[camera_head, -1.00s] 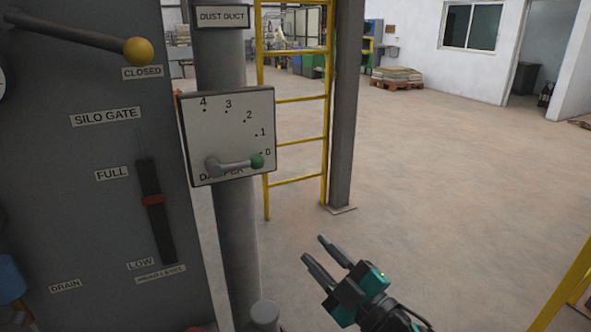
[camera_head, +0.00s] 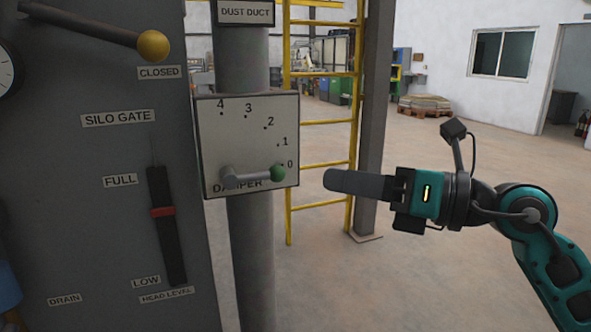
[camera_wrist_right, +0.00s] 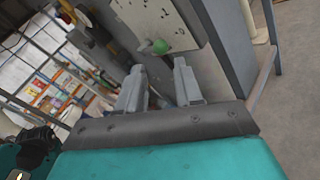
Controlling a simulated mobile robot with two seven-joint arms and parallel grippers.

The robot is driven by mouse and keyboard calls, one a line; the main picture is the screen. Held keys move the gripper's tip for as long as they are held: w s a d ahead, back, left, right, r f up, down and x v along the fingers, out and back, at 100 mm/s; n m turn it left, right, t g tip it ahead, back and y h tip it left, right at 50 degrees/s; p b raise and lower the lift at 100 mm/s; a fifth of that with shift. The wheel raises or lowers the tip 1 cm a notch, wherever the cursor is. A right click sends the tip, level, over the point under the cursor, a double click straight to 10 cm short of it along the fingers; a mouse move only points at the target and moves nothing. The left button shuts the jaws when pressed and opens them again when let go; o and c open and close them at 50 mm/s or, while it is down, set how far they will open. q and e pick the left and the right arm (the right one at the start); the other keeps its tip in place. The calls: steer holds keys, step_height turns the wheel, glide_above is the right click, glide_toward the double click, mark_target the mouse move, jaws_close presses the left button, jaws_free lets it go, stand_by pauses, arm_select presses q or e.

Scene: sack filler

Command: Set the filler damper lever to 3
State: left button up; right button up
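The damper plate (camera_head: 225,130) is a white panel on the grey dust duct pipe, marked 0 to 4 along an arc. Its grey lever (camera_head: 250,178) has a green knob (camera_head: 278,173) that points right, at the 0 mark. My right gripper (camera_head: 328,181) is to the right of the knob, apart from it, with its fingers pointing left toward the plate. In the right wrist view the two fingers (camera_wrist_right: 160,85) stand apart with nothing between them, and the green knob (camera_wrist_right: 160,46) shows beyond them.
The grey silo panel (camera_head: 110,200) stands at the left, with a yellow-knobbed lever (camera_head: 153,45) at CLOSED and a red-marked level slider (camera_head: 162,212). A yellow ladder (camera_head: 320,78) and a dark post (camera_head: 372,120) stand behind the duct. Open floor lies to the right.

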mark_target(284, 172)
steer(key=x, duration=0.8)
jaws_close()
